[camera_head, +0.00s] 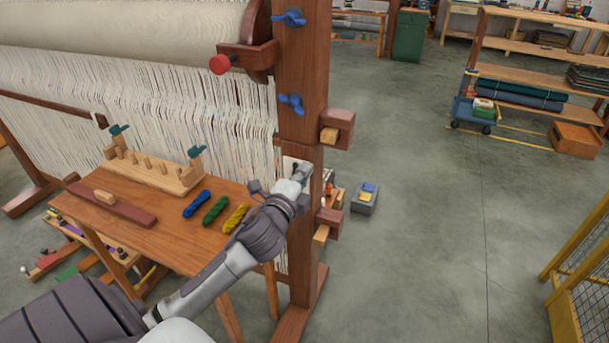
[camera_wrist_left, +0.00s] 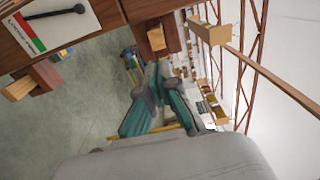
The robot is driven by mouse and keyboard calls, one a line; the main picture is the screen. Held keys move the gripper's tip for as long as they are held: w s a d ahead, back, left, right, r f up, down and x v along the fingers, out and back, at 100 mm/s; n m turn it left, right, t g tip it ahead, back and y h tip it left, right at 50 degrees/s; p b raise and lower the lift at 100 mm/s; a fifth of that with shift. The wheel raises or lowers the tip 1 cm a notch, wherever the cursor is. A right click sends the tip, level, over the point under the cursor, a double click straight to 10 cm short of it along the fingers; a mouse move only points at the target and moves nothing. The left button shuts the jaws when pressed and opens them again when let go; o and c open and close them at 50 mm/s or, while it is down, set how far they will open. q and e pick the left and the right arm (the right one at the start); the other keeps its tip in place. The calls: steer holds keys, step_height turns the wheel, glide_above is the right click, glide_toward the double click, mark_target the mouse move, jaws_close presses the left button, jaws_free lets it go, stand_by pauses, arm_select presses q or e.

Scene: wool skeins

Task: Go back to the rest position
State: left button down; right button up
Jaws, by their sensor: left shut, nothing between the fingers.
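My left arm comes in from the lower left of the head view and reaches over the right side of the small wooden table (camera_head: 178,232). Its gripper (camera_head: 301,173) is in front of the loom's upright post (camera_head: 302,70). The wrist view shows the teal fingers (camera_wrist_left: 160,75) shut, with nothing between them. My right gripper is in neither view.
A white card (camera_wrist_left: 65,22) with a black piece shows in the wrist view. Wooden blocks (camera_head: 337,129) jut from the post.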

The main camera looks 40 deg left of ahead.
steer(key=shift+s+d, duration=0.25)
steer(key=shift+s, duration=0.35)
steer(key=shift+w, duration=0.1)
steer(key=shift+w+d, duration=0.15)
